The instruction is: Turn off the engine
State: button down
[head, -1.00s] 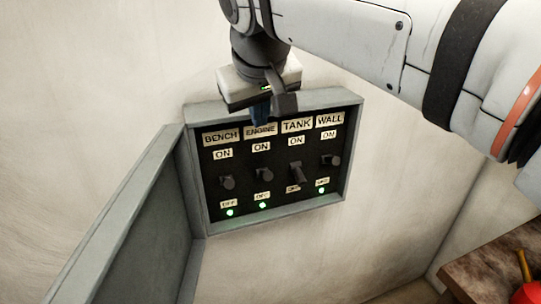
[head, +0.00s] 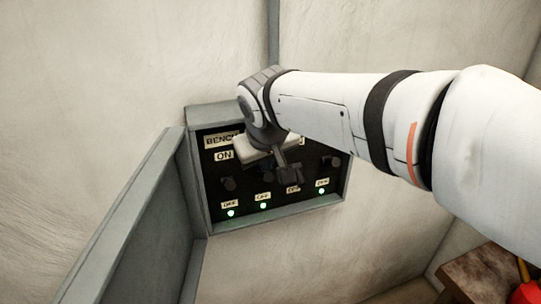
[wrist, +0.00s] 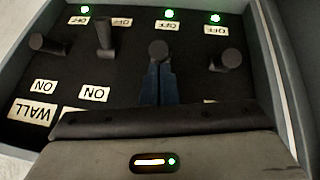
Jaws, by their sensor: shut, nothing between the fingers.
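The engine switch (wrist: 159,50) is a dark round-ended toggle, second from the right in the upside-down wrist view. Its OFF plate lies beyond it, and its lamp (wrist: 168,12) glows green. In the head view this engine lamp (head: 263,205) is also lit, while the ENGINE name plate is hidden behind my wrist. My gripper (wrist: 158,70) is shut and empty, its blue fingertips right at the engine switch on the ON-plate side. I cannot tell whether they touch. In the head view the fingertips are hard to make out.
The bench switch (wrist: 226,60) and wall switch (wrist: 47,43) flank the row, both with green lamps. The tank lever (wrist: 104,36) points towards OFF and shows no lit lamp. The open cabinet door (head: 135,225) stands at left; a brown table (head: 475,275) is at lower right.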

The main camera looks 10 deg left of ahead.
jog(key=shift+f, duration=0.2)
jog(key=shift+s+d+f+t+b, duration=0.15)
jog(key=shift+f+t+b, duration=0.15)
jog(key=shift+b, duration=0.85)
